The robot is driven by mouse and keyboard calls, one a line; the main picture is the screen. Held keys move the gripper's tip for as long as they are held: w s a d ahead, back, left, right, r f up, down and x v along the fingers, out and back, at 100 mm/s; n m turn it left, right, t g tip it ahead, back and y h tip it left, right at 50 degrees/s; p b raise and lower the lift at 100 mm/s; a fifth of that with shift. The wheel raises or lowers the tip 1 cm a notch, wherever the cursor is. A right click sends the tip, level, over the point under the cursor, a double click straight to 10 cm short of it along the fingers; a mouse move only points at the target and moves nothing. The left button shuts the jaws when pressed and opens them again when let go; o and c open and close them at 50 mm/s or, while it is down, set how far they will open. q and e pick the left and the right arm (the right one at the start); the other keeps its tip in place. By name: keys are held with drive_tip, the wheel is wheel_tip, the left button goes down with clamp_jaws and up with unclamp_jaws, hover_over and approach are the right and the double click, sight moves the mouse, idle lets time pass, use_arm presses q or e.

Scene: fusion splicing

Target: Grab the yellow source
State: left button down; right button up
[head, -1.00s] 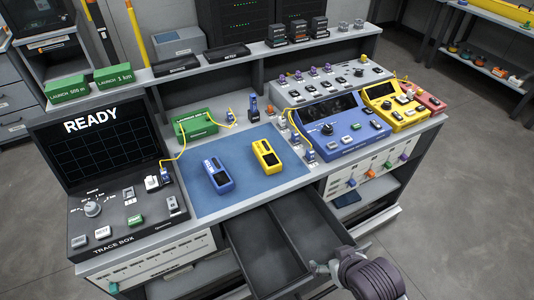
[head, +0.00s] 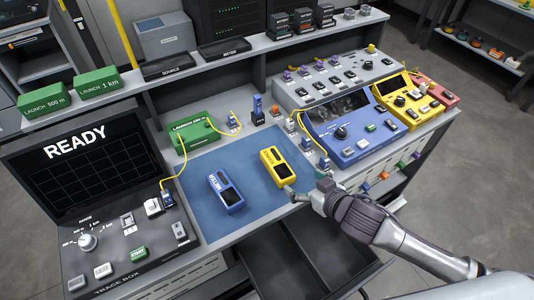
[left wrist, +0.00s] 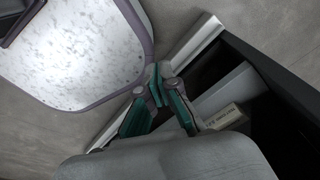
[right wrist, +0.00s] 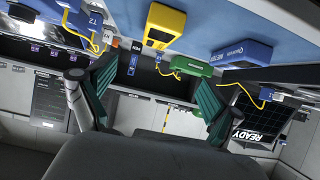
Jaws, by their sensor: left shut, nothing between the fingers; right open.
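The yellow source (head: 276,167), a small yellow handheld box with a dark screen, lies on the blue mat (head: 211,157). It also shows in the right wrist view (right wrist: 163,27), ahead of the fingers and above the middle. My right gripper (head: 290,192) is open and empty beside the near end of the source, at the mat's front edge; whether it touches is unclear. Its two green-padded fingers (right wrist: 150,98) are spread wide in the right wrist view. My left gripper (left wrist: 158,82) is shut and empty, away from the bench top, and does not show in the head view.
A blue meter (head: 226,192) lies left of the source. A green launch box (head: 194,131) and yellow fibres are behind. The blue splicer-like unit (head: 347,129) stands to the right. An open drawer (head: 262,262) juts out below the front edge.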

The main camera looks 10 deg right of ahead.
drive_tip(key=w, duration=0.2)
approach(277, 163)
drive_tip(key=shift+p+x, duration=0.35)
drive_tip(key=shift+x, duration=1.75)
drive_tip(key=p+x, duration=0.1)
drive_tip(key=x, duration=0.2)
drive_tip(key=shift+w+f, duration=0.1)
drive_tip(key=shift+w, duration=0.05)
drive_tip(key=shift+w+f, duration=0.15)
drive_tip(key=shift+w, duration=0.05)
use_arm(q)
drive_tip(key=shift+s+r, duration=0.55)
drive_tip(key=shift+r, duration=0.25)
use_arm(e)
drive_tip(key=c, duration=1.4)
drive_tip(key=shift+c, duration=0.4)
